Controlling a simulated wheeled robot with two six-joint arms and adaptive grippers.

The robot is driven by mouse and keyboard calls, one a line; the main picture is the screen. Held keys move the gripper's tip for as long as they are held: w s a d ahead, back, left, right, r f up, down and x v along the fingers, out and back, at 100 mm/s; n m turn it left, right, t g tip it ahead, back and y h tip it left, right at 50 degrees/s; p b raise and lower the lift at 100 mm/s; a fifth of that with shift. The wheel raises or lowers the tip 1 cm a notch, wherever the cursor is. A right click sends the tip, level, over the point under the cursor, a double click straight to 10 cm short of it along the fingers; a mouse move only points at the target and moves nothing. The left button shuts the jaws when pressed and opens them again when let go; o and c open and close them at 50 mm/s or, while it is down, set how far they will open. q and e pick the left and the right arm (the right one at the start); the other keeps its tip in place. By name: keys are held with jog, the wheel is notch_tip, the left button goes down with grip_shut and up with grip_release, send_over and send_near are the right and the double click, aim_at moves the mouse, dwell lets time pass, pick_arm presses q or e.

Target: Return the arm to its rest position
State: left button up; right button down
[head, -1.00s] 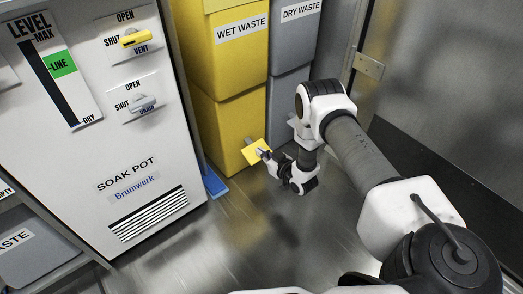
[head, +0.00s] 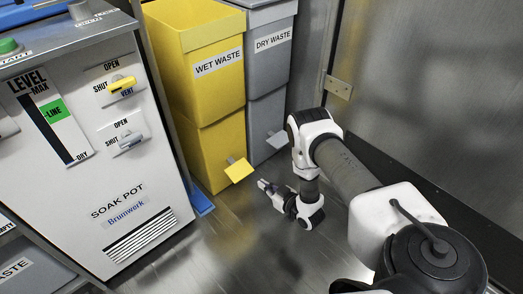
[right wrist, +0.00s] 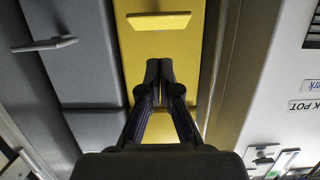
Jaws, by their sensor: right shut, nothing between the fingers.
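My right gripper (head: 266,187) is low near the floor in the head view, in front of the bins. It is shut and empty. In the right wrist view its closed fingers (right wrist: 159,72) point toward the yellow wet waste bin, below its pedal in the picture. My right arm (head: 345,165) is bent, with the forearm reaching out from the lower right and the wrist hanging down. The yellow pedal (head: 239,171) is just beyond the gripper, with a small gap between them in the head view. My left gripper is not in view.
The yellow wet waste bin (head: 213,95) and grey dry waste bin (head: 268,85) stand against the back. The soak pot (head: 85,160) is at left, with a blue pedal (head: 203,203) by its base. A metal wall (head: 440,90) bounds the right. The floor (head: 215,255) between is clear.

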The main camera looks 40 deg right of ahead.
dwell(0.3)
jog(key=w+a+r+y+p, duration=0.1)
jog(key=w+a+r+p, duration=0.1)
jog(key=w+a+r, duration=0.4)
jog(key=s+a+r+g+p, duration=0.1)
jog(key=s+a+r+g, duration=0.1)
jog(key=s+a+g, duration=0.35)
jog(key=s+a+f+m+g+h, duration=0.2)
jog(key=s+g, duration=0.8)
jog(key=s, duration=1.9)
notch_tip(320, 180, up, 38)
jog(key=w+p, duration=0.1)
jog(key=p, duration=3.7)
jog(key=shift+a+r+n+p, duration=0.2)
jog(key=shift+a+n+p, duration=0.1)
jog(key=shift+a, duration=0.15)
